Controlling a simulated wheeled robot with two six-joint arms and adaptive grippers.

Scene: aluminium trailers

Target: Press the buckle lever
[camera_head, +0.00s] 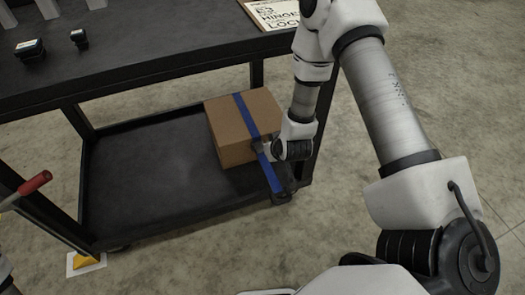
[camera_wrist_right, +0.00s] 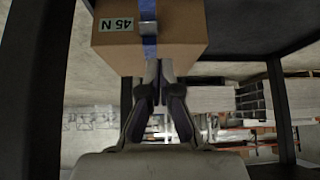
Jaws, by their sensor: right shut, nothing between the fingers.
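A brown cardboard box (camera_head: 235,146) sits on the lower shelf of the dark cart, with a blue strap (camera_head: 245,115) over its top and down its front. In the right wrist view the box (camera_wrist_right: 185,22) fills the top, with the blue strap (camera_wrist_right: 148,8) down its face. A grey metal buckle (camera_wrist_right: 148,27) sits on that strap; its lever is too small to tell apart. My right gripper (camera_wrist_right: 158,70) is shut and empty, its fingertips at the box's lower edge, just below the buckle. In the head view my right wrist partly hides the box's right side.
The dark cart's upper shelf (camera_head: 150,55) overhangs the lower shelf (camera_head: 140,185), which is bare left of the box. Cart posts stand close to my right arm. A red handle (camera_head: 35,183) juts in at the left. A printed sign (camera_head: 272,13) lies on the upper shelf.

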